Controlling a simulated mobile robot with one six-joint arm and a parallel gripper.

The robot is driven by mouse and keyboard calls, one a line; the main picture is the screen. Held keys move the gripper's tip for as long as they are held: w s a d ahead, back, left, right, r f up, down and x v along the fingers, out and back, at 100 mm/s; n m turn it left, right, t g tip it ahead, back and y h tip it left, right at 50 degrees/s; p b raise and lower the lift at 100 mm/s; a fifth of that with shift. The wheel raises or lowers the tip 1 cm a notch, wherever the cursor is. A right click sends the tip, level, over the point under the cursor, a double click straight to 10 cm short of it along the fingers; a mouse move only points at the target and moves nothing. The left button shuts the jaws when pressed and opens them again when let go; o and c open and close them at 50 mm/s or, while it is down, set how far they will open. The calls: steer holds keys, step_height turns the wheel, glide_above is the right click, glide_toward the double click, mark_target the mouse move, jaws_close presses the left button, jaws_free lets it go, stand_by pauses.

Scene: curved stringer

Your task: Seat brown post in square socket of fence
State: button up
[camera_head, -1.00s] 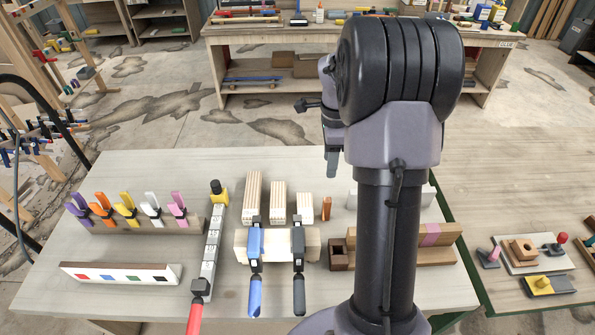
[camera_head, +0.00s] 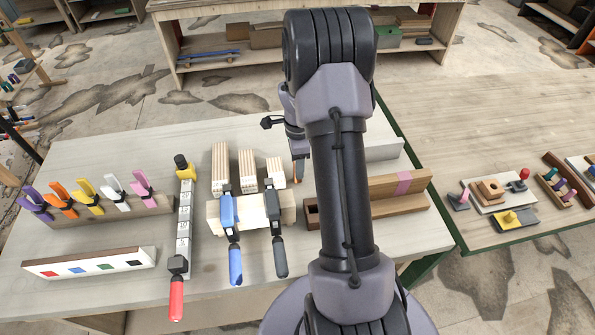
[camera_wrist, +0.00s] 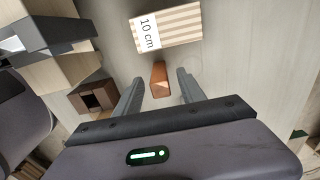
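The brown post (camera_head: 297,174) is a small orange-brown block standing on the table, partly hidden by my arm in the head view. In the wrist view the post (camera_wrist: 159,78) appears between the fingertips of my gripper (camera_wrist: 158,85), which is open with a gap on both sides. In the head view my gripper (camera_head: 297,157) is just above the post. The fence (camera_head: 385,200) is a long brown piece with a pink-banded rail behind it, its middle hidden by my arm. Its dark square socket (camera_head: 312,213) is at the left end; the empty-looking socket (camera_wrist: 97,97) shows left of my gripper in the wrist view.
Striped wood blocks (camera_head: 247,166) stand close behind and left of the post, one labelled 10 cm (camera_wrist: 165,28). A pale block with a blue clamp (camera_head: 228,212) and a black clamp (camera_head: 275,212) lies left of the socket. A grey block (camera_head: 385,149) is behind the fence.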

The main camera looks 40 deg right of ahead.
jaws_close()
steer(key=r, duration=0.3)
steer(key=r+p, duration=0.1)
steer(key=r, duration=0.6)
steer(key=shift+s+r, duration=0.2)
steer(key=shift+s, duration=0.1)
steer(key=s+a+r+b, duration=0.45)
steer(key=s+r, duration=0.25)
steer(key=s, duration=0.5)
steer(key=f+b, duration=0.2)
steer(key=f, duration=0.3)
steer(key=f+b, duration=0.2)
steer(key=f, duration=0.4)
steer(key=a+f+b, duration=0.1)
steer(key=f+b, duration=0.1)
steer(key=f, duration=0.4)
